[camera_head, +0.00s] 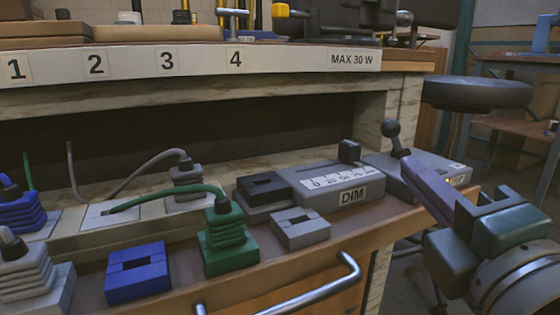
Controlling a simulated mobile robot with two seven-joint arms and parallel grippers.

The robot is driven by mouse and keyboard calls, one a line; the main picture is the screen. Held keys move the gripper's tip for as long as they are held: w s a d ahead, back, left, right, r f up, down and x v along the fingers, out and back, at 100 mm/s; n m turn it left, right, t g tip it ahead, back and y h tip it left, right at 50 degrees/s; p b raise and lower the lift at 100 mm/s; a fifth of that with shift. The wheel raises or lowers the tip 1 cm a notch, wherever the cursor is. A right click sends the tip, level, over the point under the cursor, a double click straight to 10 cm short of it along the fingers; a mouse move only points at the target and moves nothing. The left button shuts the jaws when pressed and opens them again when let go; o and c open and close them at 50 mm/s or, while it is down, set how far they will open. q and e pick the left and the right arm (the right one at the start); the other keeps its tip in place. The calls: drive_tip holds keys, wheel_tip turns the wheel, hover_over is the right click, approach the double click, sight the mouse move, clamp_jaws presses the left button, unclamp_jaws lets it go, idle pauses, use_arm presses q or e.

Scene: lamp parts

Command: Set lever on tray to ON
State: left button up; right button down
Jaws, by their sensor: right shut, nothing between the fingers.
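The lever (391,130) is a dark stick with a round ball on top. It rises from a low grey box (392,167) at the right end of the lower tray. It leans slightly left, and its foot is hidden behind my gripper. My right gripper (406,158) comes in from the lower right. Its purple-grey fingers are shut and empty, with their tips beside the lever's lower stick; I cannot tell whether they touch. A small yellow label on the box (458,180) is partly covered and hard to read. My left gripper is not in view.
Left of the lever stands the grey DIM box (330,187) with a scale and dark knob. Grey, green (228,240) and blue (137,272) blocks and cables fill the tray. A shelf (200,62) numbered 1 to 4 hangs above. A metal handle (320,292) is in front.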

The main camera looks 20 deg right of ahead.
sight(395, 140)
idle(0.3)
drive_tip(key=b+x, duration=0.1)
drive_tip(key=x, duration=0.9)
drive_tip(key=shift+d, duration=0.1)
drive_tip(key=shift+d+r+m+p, duration=0.1)
drive_tip(key=shift+r+m+p, duration=0.25)
drive_tip(key=shift+p, duration=0.3)
drive_tip(key=shift+d+m+g+p, duration=0.1)
drive_tip(key=shift+m+g+p, duration=0.15)
drive_tip(key=shift+g+p, duration=0.1)
